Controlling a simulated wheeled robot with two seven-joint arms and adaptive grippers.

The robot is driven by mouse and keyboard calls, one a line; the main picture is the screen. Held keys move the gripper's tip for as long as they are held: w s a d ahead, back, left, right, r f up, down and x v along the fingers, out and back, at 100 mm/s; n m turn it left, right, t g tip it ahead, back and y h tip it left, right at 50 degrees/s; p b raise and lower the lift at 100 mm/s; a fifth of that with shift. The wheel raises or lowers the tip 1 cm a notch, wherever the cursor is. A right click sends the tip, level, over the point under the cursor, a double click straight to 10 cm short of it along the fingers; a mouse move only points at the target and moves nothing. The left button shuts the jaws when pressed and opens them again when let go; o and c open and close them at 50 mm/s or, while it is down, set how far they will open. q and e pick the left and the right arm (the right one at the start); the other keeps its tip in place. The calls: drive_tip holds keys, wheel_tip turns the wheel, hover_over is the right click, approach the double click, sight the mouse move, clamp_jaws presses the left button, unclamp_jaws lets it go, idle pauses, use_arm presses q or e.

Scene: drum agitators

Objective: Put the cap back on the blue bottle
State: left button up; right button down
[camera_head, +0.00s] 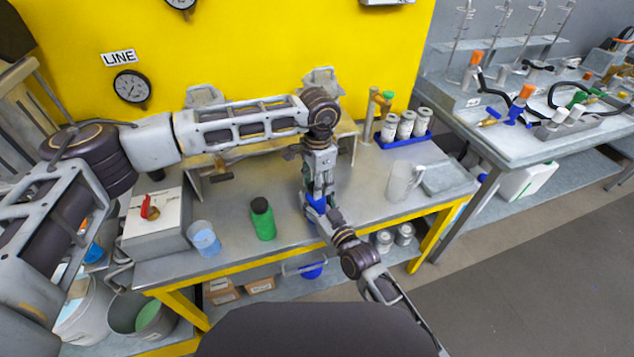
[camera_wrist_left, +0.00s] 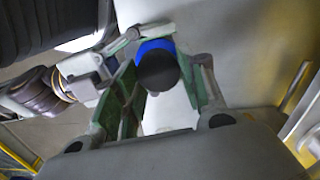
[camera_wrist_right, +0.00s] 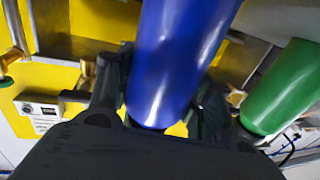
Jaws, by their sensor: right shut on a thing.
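The blue bottle (camera_head: 316,203) is upright above the middle of the bench, partly hidden by my grippers. In the right wrist view it is a large blue cylinder (camera_wrist_right: 175,60) between the fingers. My right gripper (camera_head: 322,212) is shut on it. My left gripper (camera_head: 318,184) points down from above the bottle. In the left wrist view a round dark cap (camera_wrist_left: 158,70) lies over the bottle's blue edge (camera_wrist_left: 155,46). The left fingers (camera_wrist_left: 163,88) stand apart on either side of the cap. Whether they touch it, and whether it is seated, I cannot tell.
A green bottle (camera_head: 262,218) with a dark cap stands left of the grippers. A blue cup (camera_head: 204,238) and a control box (camera_head: 155,222) are further left. A clear jug (camera_head: 403,181) and a blue tray (camera_head: 403,139) with white jars stand right. The front bench between has free room.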

use_arm(q)
drive_tip(key=o, duration=0.4)
drive_tip(key=shift+r, duration=2.25)
